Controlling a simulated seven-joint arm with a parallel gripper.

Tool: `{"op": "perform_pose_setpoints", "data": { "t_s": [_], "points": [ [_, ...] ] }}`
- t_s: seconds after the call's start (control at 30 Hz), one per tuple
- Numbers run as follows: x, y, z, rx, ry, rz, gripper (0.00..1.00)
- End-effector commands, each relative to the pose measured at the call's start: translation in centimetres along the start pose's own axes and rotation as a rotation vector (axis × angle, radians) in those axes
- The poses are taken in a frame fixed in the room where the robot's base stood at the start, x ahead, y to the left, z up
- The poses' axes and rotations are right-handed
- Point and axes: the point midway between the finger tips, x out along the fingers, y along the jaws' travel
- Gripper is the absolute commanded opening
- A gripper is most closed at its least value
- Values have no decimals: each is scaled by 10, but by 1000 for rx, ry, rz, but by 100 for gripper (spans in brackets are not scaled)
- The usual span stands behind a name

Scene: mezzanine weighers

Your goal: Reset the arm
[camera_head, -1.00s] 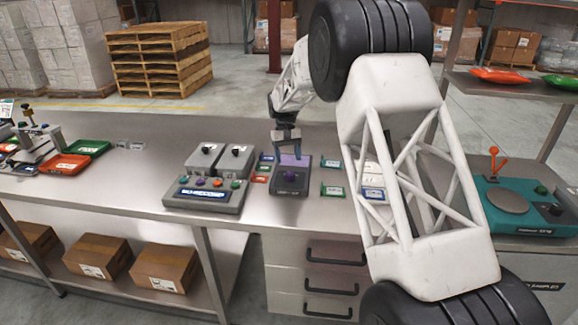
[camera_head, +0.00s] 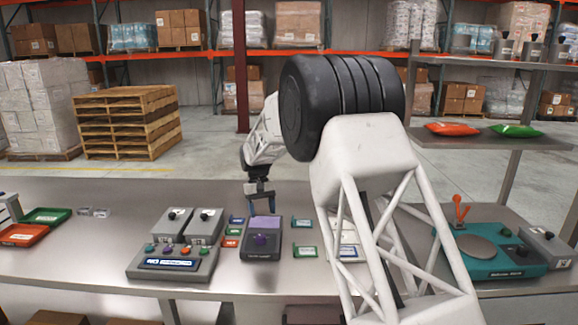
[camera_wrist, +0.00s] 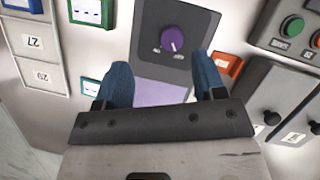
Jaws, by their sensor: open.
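My gripper (camera_head: 259,203) is above the steel workbench in the head view, over the far end of a dark box with a purple pad and a purple knob (camera_head: 261,239). In the wrist view my gripper (camera_wrist: 163,85) shows two blue-tipped fingers spread apart with nothing between them. The purple pad (camera_wrist: 158,90) lies below and between the fingers, and the purple knob (camera_wrist: 171,40) is just beyond them. Whether the fingertips touch the box cannot be told.
Left of the box stand a grey control box with coloured buttons (camera_head: 172,262) and two grey switch boxes. Small coloured tags (camera_head: 305,251) lie nearby. A teal scale (camera_head: 478,249) with an orange lever stands at the right. Red and green trays (camera_head: 24,234) sit far left.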

Motion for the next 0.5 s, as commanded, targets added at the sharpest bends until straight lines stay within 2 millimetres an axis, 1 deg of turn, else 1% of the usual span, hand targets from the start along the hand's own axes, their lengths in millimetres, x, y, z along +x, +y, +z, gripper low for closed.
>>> {"op": "perform_pose_setpoints", "data": {
  "t_s": [0.03, 0.2, 0.37, 0.5],
  "points": [
    [-6, 4, 11, 6, 11, -2, 64],
    [-21, 20, 50, 29, 46, -8, 64],
    [-33, 34, 90, 53, 80, -13, 64],
    [-41, 46, 126, 74, 110, -17, 64]
  ]
}}
